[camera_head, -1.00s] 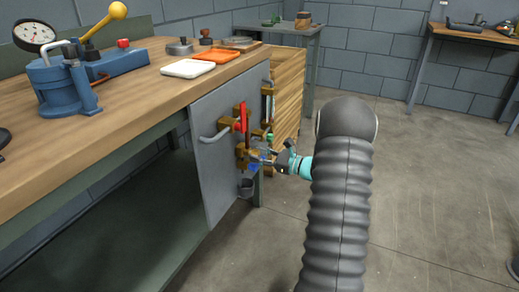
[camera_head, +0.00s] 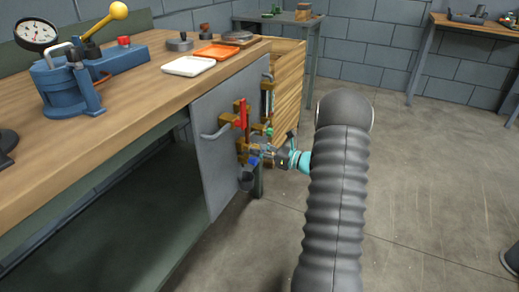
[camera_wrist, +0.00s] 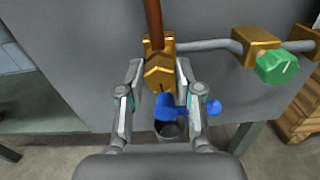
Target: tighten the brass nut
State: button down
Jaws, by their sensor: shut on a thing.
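The brass nut (camera_wrist: 158,76) is a faceted brass piece on the grey panel, just below a brass block and a brown-red bar in the wrist view. My gripper (camera_wrist: 159,72) has one finger on each side of it, closed against its flanks. In the head view my gripper (camera_head: 262,154) reaches the low brass fittings on the panel. The nut is too small and too covered there to make out surely.
A blue valve handle (camera_wrist: 180,108) sits just below the nut, close to the fingers, above a dark cup (camera_wrist: 170,132). A grey pipe, brass blocks and a green knob (camera_wrist: 277,65) are to the right. A red lever (camera_head: 242,114) stands above on the grey panel (camera_head: 212,165).

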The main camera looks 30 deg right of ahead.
jog(key=c, duration=0.8)
grip_release()
jog(key=shift+o, duration=0.2)
jog(key=v, duration=1.2)
